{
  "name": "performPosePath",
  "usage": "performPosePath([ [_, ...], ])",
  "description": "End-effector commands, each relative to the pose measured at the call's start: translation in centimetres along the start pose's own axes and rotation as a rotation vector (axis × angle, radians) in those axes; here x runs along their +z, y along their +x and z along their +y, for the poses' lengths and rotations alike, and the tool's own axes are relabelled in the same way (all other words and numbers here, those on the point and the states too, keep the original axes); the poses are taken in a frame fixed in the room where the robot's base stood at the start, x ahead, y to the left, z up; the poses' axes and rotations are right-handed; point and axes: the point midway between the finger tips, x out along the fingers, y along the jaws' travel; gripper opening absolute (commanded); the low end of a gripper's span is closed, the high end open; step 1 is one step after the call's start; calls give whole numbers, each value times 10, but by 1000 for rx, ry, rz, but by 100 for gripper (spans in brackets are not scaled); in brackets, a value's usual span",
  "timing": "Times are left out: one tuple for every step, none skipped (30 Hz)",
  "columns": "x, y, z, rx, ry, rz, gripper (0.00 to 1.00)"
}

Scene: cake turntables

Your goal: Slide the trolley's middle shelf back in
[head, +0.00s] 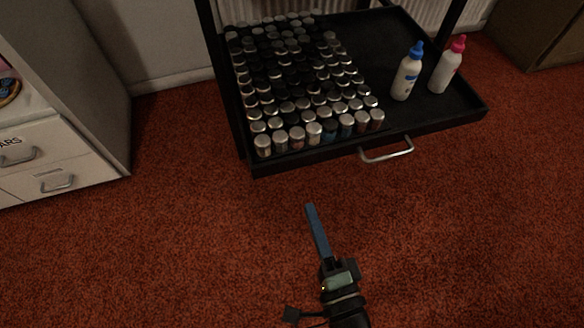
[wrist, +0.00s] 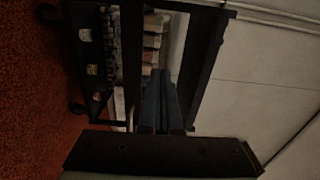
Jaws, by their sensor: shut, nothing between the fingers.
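The trolley's black shelf (head: 420,129) is pulled out towards me in the head view. It has a silver bar handle (head: 386,152) on its front edge. Rows of small lidded jars (head: 300,90) fill its left side. A white bottle with a blue cap (head: 407,75) and one with a pink cap (head: 447,68) stand on its right. My gripper (head: 310,207) is in front of the shelf, apart from it in the picture, with its blue fingers shut and empty. In the dark, sideways wrist view, the fingers (wrist: 160,95) point towards the trolley frame (wrist: 205,65).
A white drawer cabinet (head: 65,155) stands at the left, and a brown box-like piece (head: 540,35) is at the back right. A pale wall (head: 160,40) is behind the trolley. The red carpet (head: 180,250) in front of the shelf is clear.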

Motion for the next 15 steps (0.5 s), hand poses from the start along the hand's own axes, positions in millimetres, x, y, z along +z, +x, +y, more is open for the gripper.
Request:
performPosePath([
  [0,-1,4,0,8,2,0],
  [0,0,4,-1,10,3,0],
  [0,3,4,-2,11,2,0],
  [0,6,4,-3,11,2,0],
  [0,10,3,-3,11,2,0],
  [1,16,3,-4,11,0,0],
  [1,21,3,-4,9,-1,0],
  [1,26,3,-4,8,0,0],
  [0,35,4,-4,10,-1,0],
  [1,42,3,-4,8,-2,0],
  [1,48,3,-4,8,-2,0],
  [1,57,3,-5,8,-1,0],
  [0,64,3,-4,7,-1,0],
  [1,71,3,-5,8,-2,0],
  [1,79,3,-5,7,-1,0],
])
